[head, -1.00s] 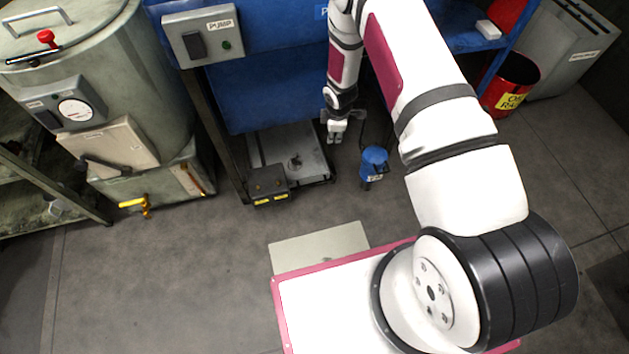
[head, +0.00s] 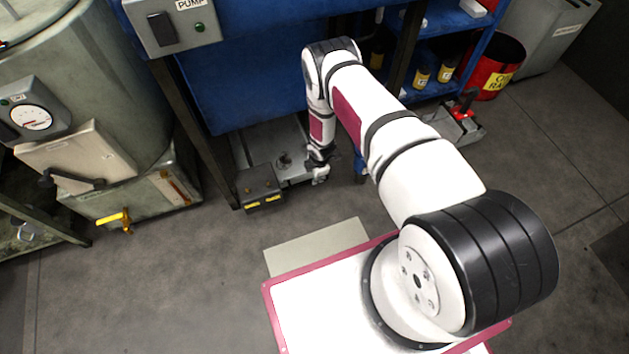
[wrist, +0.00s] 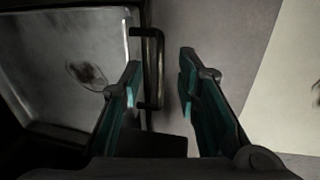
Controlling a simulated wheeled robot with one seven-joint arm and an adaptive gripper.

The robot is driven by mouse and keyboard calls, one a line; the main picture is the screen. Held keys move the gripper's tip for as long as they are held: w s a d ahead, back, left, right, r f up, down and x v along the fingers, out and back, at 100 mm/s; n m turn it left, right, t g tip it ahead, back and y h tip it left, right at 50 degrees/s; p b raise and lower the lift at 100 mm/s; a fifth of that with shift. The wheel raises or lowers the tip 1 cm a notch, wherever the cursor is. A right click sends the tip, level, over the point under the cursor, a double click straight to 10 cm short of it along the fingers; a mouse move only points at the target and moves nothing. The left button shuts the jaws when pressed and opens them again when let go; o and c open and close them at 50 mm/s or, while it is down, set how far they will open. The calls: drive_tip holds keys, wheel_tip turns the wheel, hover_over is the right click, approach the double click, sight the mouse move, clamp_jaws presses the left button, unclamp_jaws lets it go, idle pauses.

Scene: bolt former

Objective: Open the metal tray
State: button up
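The metal tray (head: 262,145) is a shallow grey pan low under the blue machine, with a dark stain on its floor. In the wrist view the tray (wrist: 60,40) fills the left side, and its dark bar handle (wrist: 160,70) stands out from its right edge. My gripper (head: 320,178) is at the tray's front right edge in the head view. In the wrist view my gripper (wrist: 160,82) is open, with the handle showing between its two fingers, nearer the left one. I cannot tell whether a finger touches it.
A dark box with yellow labels (head: 260,188) stands at the tray's front left, beside a machine leg (head: 205,150). A tank with a yellow valve (head: 118,220) is at the left. A red bin (head: 497,68) is at the right. Grey floor (head: 225,235) in front is clear.

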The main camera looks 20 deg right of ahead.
drive_tip(key=f+b, duration=0.1)
drive_tip(key=f, duration=0.1)
drive_tip(key=w+f+b, duration=0.1)
drive_tip(key=f, duration=0.2)
drive_tip(key=shift+f, duration=0.2)
drive_tip(key=shift+c, duration=0.6)
clamp_jaws()
